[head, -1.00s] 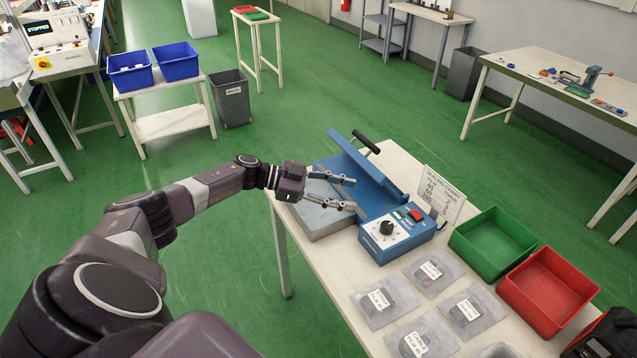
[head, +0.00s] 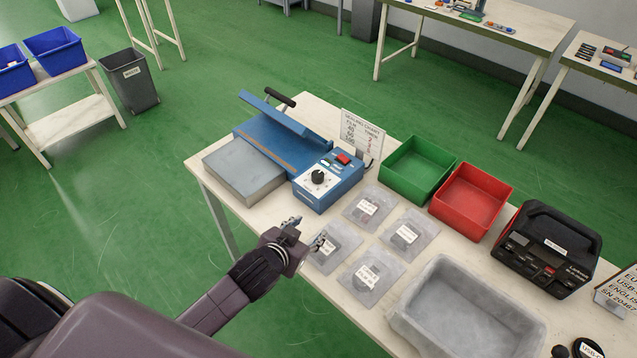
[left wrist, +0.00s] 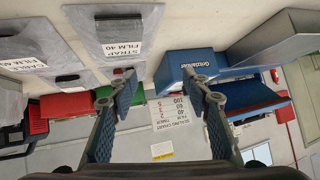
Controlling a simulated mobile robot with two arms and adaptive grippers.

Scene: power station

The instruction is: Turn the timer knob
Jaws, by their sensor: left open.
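The timer knob (head: 318,177) is a black round dial on a white scale. It sits on the blue control box (head: 336,194) of the heat sealer, whose blue arm (head: 286,112) is raised. My left gripper (head: 307,231) is open and empty. In the head view it is in front of the control box, beside the nearest bags and apart from the knob. In the left wrist view, the open fingers (left wrist: 157,75) point toward the table, with the blue box (left wrist: 185,62) at the right finger. The knob cannot be made out there. My right gripper is out of view.
Several labelled grey bags (head: 367,206) lie right of the sealer. A sealing chart (head: 360,137) stands behind it. Green (head: 418,169) and red (head: 471,200) bins, a black device (head: 546,249) and a grey tray (head: 468,312) fill the table's right side.

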